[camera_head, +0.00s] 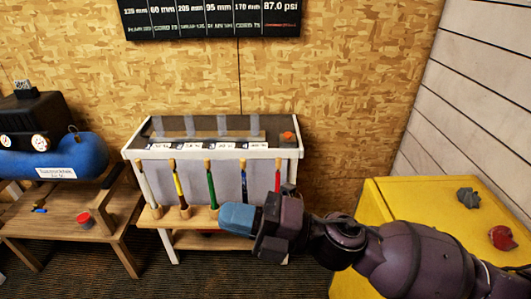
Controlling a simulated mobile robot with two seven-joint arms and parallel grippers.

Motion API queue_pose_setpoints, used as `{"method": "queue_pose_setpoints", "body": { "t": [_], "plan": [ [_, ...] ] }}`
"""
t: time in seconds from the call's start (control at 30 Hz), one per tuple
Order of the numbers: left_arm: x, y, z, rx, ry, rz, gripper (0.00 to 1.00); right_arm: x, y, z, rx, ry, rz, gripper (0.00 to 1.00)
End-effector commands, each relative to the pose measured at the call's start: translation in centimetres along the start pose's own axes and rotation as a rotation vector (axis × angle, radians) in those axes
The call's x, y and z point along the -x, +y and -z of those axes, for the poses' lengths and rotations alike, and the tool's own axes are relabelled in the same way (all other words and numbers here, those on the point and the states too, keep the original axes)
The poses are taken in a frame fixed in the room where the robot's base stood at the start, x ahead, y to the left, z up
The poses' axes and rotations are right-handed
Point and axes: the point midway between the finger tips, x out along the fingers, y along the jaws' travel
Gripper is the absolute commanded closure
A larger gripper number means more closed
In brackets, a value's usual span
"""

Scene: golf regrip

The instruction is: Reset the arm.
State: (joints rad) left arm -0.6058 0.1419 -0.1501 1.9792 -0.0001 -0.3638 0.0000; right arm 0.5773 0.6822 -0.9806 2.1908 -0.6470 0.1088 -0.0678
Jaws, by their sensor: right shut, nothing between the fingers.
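My right arm comes in from the lower right, dark purple. Its gripper (238,218) is shut and empty, with blue fingers pointing left. In the picture it overlaps the lower shelf of the white-framed rack (295,154), just below the upright golf grips. My gripper hides the lower ends of the blue and red ones. My left gripper is not in view.
A yellow cabinet (420,195) at the right holds a grey lump (467,197) and a red object (502,238). A dark sign (212,18) hangs on the wall.

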Motion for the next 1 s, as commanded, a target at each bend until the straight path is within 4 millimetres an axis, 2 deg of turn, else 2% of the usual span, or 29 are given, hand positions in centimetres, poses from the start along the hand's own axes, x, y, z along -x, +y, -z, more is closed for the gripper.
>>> {"method": "queue_pose_setpoints", "body": {
  "t": [0.03, 0.2, 0.33, 0.5, 0.63, 0.77, 0.87, 1.0],
  "plan": [
    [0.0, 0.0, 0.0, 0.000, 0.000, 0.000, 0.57, 0.4, -0.1, -2.0, -0.093, -0.105, -0.037, 1.00],
    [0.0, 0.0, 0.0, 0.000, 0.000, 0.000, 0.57, 3.6, -1.4, -8.0, -0.378, -0.424, -0.139, 1.00],
    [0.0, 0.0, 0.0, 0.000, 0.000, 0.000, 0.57, 7.6, -3.9, -11.4, -0.587, -0.642, -0.208, 1.00],
    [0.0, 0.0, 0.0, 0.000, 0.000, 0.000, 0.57, 14.1, -8.3, -13.7, -0.835, -0.898, -0.295, 1.00],
    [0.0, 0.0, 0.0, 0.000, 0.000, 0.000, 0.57, 19.4, -12.1, -13.7, -0.998, -1.070, -0.361, 1.00],
    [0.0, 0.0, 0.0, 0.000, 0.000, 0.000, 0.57, 24.8, -15.9, -12.2, -1.128, -1.222, -0.431, 1.00],
    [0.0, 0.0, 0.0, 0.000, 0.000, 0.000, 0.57, 28.8, -18.5, -10.2, -1.203, -1.327, -0.486, 1.00],
    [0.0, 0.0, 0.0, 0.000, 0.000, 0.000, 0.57, 34.0, -21.9, -6.3, -1.269, -1.480, -0.540, 1.00]
  ]
}}
